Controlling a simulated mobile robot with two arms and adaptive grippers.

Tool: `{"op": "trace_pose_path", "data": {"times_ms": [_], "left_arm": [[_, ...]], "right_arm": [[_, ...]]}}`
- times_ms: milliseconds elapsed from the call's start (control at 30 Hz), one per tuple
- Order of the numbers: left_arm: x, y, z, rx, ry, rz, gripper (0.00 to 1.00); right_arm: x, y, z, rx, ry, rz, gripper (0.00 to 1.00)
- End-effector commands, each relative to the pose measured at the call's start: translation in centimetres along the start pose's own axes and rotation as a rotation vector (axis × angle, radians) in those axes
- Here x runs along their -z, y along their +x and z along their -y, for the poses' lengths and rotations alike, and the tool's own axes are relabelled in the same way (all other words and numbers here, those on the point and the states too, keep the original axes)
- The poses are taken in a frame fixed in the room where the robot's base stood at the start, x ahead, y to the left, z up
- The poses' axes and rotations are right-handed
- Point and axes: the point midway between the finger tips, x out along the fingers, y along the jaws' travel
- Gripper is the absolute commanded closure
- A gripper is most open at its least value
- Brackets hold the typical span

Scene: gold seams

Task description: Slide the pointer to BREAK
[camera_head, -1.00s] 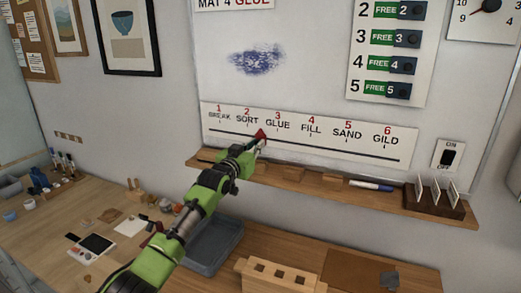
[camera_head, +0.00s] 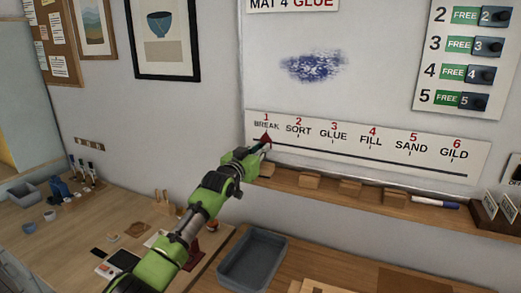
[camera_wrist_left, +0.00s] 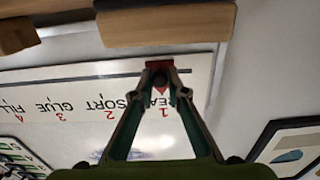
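The white strip (camera_head: 400,167) on the whiteboard has a dark slot line under the labels BREAK, SORT, GLUE, FILL, SAND and GILD. The red pointer (camera_head: 266,139) is at the left part of the line, directly below BREAK. My left gripper (camera_head: 258,148) is at the pointer, reaching up from below left. In the left wrist view, which is upside down, the fingers (camera_wrist_left: 160,77) close in around a dark knob, with red of the pointer (camera_wrist_left: 159,64) beside the tips. The fingers partly hide the BREAK label. My right gripper is not in view.
A wooden ledge (camera_head: 330,190) with several blocks and a blue marker (camera_head: 436,203) runs just below the strip. A grey tray (camera_head: 252,262) stands on the table below. Framed pictures (camera_head: 166,40) hang at the left. The wall left of the strip is clear.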

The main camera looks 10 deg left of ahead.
Motion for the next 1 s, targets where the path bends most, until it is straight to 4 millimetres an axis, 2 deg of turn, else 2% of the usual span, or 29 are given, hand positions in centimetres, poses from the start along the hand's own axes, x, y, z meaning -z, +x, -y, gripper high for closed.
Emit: {"op": "trace_pose_path", "data": {"times_ms": [33, 100, 267, 433, 567, 767, 1000], "left_arm": [[0.2, 0.0, 0.3, 0.005, 0.002, -0.003, 0.83], [0.2, 0.0, 0.3, 0.005, 0.002, -0.003, 0.69], [0.2, 0.0, 0.2, 0.003, 0.001, -0.002, 0.69], [0.1, 0.0, 0.1, 0.001, 0.001, -0.002, 0.69], [0.1, -0.4, 0.1, 0.001, 0.001, -0.001, 0.69], [0.0, -2.3, 0.1, 0.001, 0.001, -0.003, 0.69], [0.0, -5.5, 0.3, 0.002, 0.001, -0.002, 0.69]], "right_arm": [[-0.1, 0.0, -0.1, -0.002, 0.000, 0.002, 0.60], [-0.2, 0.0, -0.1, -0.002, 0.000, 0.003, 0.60], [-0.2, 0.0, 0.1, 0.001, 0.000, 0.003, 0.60], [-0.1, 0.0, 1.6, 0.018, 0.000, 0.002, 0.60], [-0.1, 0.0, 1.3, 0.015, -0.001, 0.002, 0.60], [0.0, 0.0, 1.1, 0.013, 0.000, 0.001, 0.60], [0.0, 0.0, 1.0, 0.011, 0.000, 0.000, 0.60]]}}
